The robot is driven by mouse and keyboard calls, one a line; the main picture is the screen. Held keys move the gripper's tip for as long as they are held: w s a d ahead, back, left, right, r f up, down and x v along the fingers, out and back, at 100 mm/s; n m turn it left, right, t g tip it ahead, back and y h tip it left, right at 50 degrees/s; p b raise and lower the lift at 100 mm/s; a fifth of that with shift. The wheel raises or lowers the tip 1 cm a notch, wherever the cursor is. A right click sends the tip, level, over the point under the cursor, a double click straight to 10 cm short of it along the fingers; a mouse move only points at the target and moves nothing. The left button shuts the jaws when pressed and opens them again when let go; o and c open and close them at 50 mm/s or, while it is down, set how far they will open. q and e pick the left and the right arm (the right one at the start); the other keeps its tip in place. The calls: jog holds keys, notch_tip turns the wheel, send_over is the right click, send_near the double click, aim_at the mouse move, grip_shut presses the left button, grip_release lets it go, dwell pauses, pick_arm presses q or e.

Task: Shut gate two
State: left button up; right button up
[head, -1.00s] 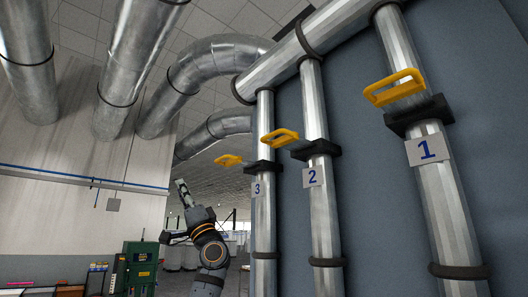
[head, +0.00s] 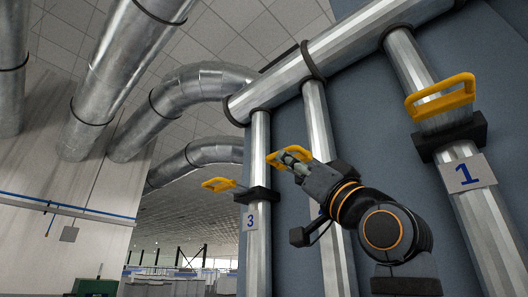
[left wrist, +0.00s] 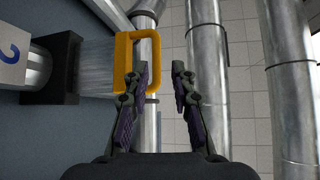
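Gate two's yellow handle (head: 277,158) sticks out from the middle pipe (head: 317,115), partly hidden by my left gripper (head: 292,156). Its black housing (head: 345,173) and number plate are mostly hidden by my left arm. In the left wrist view the yellow loop handle (left wrist: 123,62) projects from the black housing (left wrist: 58,68). My left gripper (left wrist: 160,68) is open and empty. The left finger overlaps the handle's lower outer part, and the outer bar appears between the fingers; I cannot tell whether they touch. My right gripper is not in view.
Gate one's handle (head: 440,97) is on the right pipe above plate 1 (head: 466,174). Gate three's handle (head: 218,184) is on the left pipe above plate 3 (head: 251,223). A blue-grey wall (head: 380,110) stands close behind the pipes. Large ducts (head: 205,90) run overhead.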

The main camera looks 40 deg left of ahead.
aim_at(270, 156)
pick_arm(q)
jog(key=r+p, duration=0.1)
jog(key=w+a+r+p, duration=0.1)
jog(key=r+p, duration=0.1)
jog(key=shift+w+a+r, duration=0.2)
jog(key=shift+a+r, duration=0.05)
jog(key=shift+a, duration=0.15)
jog(key=p+x, duration=0.1)
jog(key=x, duration=0.1)
jog(key=p+x, duration=0.1)
jog(key=x, duration=0.1)
jog(key=p+x, duration=0.1)
jog(key=x, duration=0.1)
jog(key=shift+s+a+f+p, duration=0.15)
jog(key=shift+a+f+p, duration=0.15)
jog(key=shift+a+p, duration=0.15)
jog(key=shift+a+r, duration=0.1)
jog(key=shift+a, duration=0.05)
grip_shut()
